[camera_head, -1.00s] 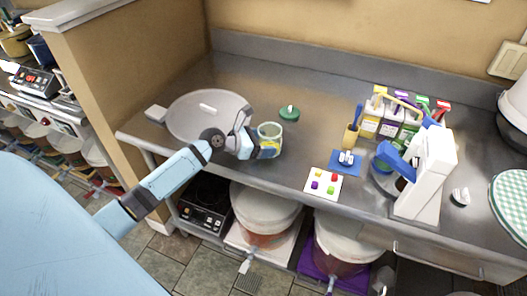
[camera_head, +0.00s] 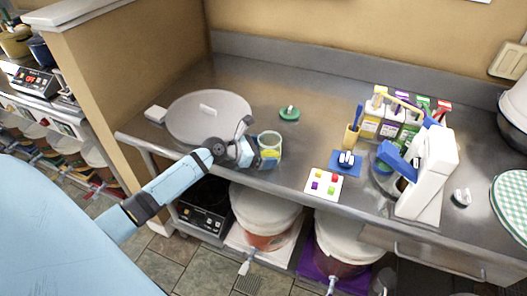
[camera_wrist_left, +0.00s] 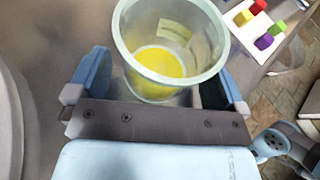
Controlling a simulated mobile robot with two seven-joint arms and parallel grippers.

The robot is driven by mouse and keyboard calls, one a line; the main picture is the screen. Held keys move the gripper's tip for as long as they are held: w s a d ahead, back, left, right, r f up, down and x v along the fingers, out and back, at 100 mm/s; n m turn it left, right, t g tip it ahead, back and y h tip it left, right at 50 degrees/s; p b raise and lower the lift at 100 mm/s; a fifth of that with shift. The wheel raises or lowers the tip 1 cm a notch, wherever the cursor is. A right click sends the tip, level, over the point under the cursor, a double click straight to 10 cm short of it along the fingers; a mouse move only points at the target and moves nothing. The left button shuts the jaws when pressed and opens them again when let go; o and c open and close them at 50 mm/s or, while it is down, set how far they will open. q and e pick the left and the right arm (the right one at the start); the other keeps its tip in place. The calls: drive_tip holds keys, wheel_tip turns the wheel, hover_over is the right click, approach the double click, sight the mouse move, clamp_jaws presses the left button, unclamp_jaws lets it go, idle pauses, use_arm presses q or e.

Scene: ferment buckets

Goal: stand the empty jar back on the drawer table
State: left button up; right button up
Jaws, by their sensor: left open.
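The jar (camera_head: 270,146) is a pale green, see-through, open-topped vessel with a label on its wall. It appears upright on the steel drawer table (camera_head: 232,82), near the front edge. In the left wrist view, the jar (camera_wrist_left: 172,40) shows a yellow bottom and no visible contents above it. My left gripper (camera_head: 256,153) is open with the jar between its fingers; in the left wrist view, one finger of the gripper (camera_wrist_left: 155,88) is on each side. Whether the fingers touch the jar I cannot tell. My right gripper is not in view.
A green lid (camera_head: 289,113) lies behind the jar. A large round grey lid (camera_head: 190,108) lies to its left. A white card with coloured blocks (camera_head: 317,192), a blue mat (camera_head: 341,168) and a white-and-blue device (camera_head: 432,165) stand to the right. Lidded buckets (camera_head: 262,205) sit below.

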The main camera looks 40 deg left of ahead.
use_arm(q)
drive_tip(key=v, duration=1.1)
drive_tip(key=shift+s+a+r, duration=0.1)
drive_tip(key=shift+s, duration=0.25)
drive_tip(key=s+d+f+m+g+y, duration=0.1)
drive_tip(key=s+d+f+m+y, duration=0.1)
drive_tip(key=s+d+f+m, duration=0.7)
drive_tip(key=s+d+f+m+y, duration=0.1)
drive_tip(key=s+d+f+m, duration=0.35)
drive_tip(key=m, duration=0.75)
drive_tip(key=s+d+f+m, duration=0.2)
drive_tip(key=s+d+m, duration=0.1)
drive_tip(key=d+m, duration=0.7)
drive_tip(key=shift+s+d+f+m+t+y, duration=0.2)
drive_tip(key=shift+d+f+m+t+y, duration=0.15)
drive_tip(key=shift+m, duration=0.65)
drive_tip(key=shift+a, duration=0.1)
wheel_tip(320, 180, up, 8)
drive_tip(key=p, duration=0.8)
drive_tip(key=shift+a, duration=0.25)
